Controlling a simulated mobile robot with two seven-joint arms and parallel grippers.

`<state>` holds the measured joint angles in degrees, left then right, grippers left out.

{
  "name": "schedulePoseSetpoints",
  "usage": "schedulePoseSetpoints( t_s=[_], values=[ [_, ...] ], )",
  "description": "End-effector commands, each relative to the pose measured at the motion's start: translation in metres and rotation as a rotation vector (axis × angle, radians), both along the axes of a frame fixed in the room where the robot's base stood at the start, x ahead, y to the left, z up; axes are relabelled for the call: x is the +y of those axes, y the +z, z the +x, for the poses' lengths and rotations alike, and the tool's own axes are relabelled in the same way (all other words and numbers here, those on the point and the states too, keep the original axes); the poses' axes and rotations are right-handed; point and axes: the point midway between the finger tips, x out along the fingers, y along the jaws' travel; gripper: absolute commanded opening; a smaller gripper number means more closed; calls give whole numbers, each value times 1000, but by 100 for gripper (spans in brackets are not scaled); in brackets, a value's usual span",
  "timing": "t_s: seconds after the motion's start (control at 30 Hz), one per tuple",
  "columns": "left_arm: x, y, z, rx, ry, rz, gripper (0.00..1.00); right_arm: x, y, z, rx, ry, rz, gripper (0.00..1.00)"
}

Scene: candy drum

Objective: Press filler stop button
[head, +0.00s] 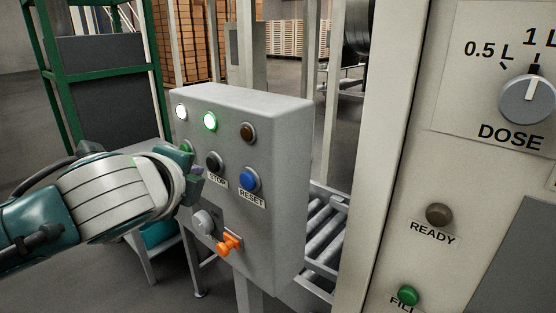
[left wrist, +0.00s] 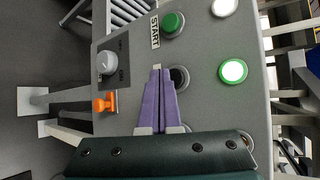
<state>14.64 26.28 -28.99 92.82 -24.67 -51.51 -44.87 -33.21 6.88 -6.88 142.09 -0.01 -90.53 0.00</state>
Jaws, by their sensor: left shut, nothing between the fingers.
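A grey control box (head: 250,115) stands in the middle of the head view. Its black button (head: 214,161), above a STOP label, sits between a mostly hidden green button and the blue RESET button (head: 250,180). My left gripper (head: 198,171) is shut and empty, just left of the black button. In the left wrist view, the purple fingers (left wrist: 160,74) are together and partly cover the black button (left wrist: 180,76). The green START button (left wrist: 173,24) is clear there. I cannot tell whether the fingertips touch the box. My right gripper is out of view.
The box has a lit white lamp (head: 181,112), a lit green lamp (head: 210,121), a grey knob (head: 203,222) and an orange switch (head: 228,245). A pale machine panel (head: 400,150) with DOSE, READY and FILL controls stands right. A roller conveyor (head: 322,225) runs behind.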

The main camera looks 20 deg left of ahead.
Motion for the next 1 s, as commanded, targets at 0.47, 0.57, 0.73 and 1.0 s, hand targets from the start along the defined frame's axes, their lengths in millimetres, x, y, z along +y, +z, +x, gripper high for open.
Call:
schedulePoseSetpoints(
  t_s=[0.47,0.57,0.73,1.0],
  values=[
    [-3,0,8,0,0,1,0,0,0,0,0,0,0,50],
    [-3,0,8,0,0,1,0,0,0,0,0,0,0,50],
    [-3,0,8,0,0,0,0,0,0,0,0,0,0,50],
    [-5,0,10,0,-1,0,0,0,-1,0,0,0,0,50]
  ],
)
